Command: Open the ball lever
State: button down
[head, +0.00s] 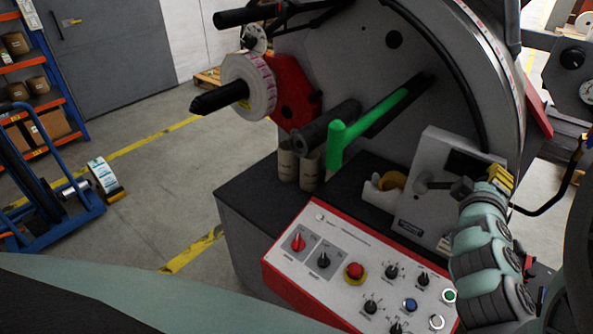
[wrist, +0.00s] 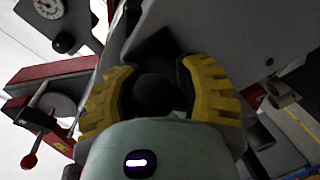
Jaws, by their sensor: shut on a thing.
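The ball lever shows in the wrist view as a dark round ball (wrist: 155,95) between the yellow fingers of my gripper (wrist: 157,80). The fingers curve around it from both sides. In the head view, my gripper (head: 492,182) is at the right, in front of a grey box-shaped unit (head: 425,205) on the machine. A dark lever arm (head: 435,185) reaches from that unit toward the fingers. The ball itself is hidden behind my gripper there.
A control panel (head: 335,255) with knobs and a red button sits below, close to my arm. A green bar (head: 370,120) and a label roll (head: 250,85) stick out from the machine at left. Open floor (head: 150,190) lies left of the machine.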

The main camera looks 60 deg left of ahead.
jog(key=shift+s+a+r+y, duration=0.15)
jog(key=shift+a+r+y, duration=0.1)
jog(key=shift+a+y, duration=0.05)
jog(key=c, duration=0.6)
grip_release()
jog(key=shift+a+f, duration=0.1)
jog(key=o, duration=0.3)
jog(key=shift+o, duration=0.5)
jog(key=shift+f, duration=0.1)
jog(key=shift+d, duration=0.2)
jog(key=v, duration=0.7)
jog(key=shift+s, duration=0.25)
